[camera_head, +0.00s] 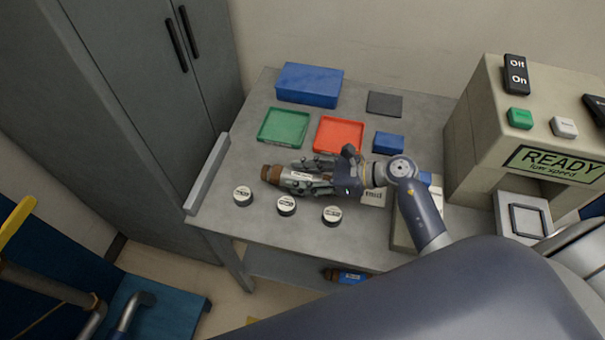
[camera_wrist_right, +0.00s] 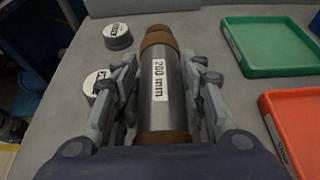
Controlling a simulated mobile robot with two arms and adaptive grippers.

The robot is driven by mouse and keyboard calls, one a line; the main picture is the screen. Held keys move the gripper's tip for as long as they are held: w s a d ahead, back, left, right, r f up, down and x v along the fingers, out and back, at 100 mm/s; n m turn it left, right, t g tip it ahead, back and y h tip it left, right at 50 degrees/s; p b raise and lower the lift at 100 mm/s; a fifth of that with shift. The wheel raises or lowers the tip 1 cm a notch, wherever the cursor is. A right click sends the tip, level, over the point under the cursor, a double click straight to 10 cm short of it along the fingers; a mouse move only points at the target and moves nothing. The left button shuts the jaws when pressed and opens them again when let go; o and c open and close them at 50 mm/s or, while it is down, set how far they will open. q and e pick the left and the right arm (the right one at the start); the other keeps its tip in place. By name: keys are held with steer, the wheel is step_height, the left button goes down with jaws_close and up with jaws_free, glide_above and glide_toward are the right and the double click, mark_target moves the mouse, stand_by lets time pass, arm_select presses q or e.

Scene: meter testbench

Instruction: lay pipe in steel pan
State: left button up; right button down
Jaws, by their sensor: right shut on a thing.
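My right gripper (camera_head: 318,176) is shut on a pipe (camera_head: 272,172), a dark grey tube with brown ends, over the middle of the table. In the right wrist view the pipe (camera_wrist_right: 160,110) lies lengthwise between the fingers (camera_wrist_right: 163,82), with a white "200 mm" label facing up. One brown end sticks out beyond the fingertips. I cannot tell how far the pipe is above the table. No steel pan is clearly identifiable; a light metal platform with a dark square frame (camera_head: 526,219) sits at the bench machine on the right. My left gripper is not in view.
On the table (camera_head: 225,215) are a green tray (camera_head: 284,127), a red tray (camera_head: 339,134), blue boxes (camera_head: 309,85) and a dark pad (camera_head: 384,104). Three round labelled pucks (camera_head: 286,205) stand in front of the pipe. A beige machine reading "READY" (camera_head: 553,163) stands at right.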

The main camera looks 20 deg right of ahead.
steer(key=shift+f, duration=0.1)
steer(key=c, duration=1.3)
jaws_free()
steer(key=shift+f, duration=0.1)
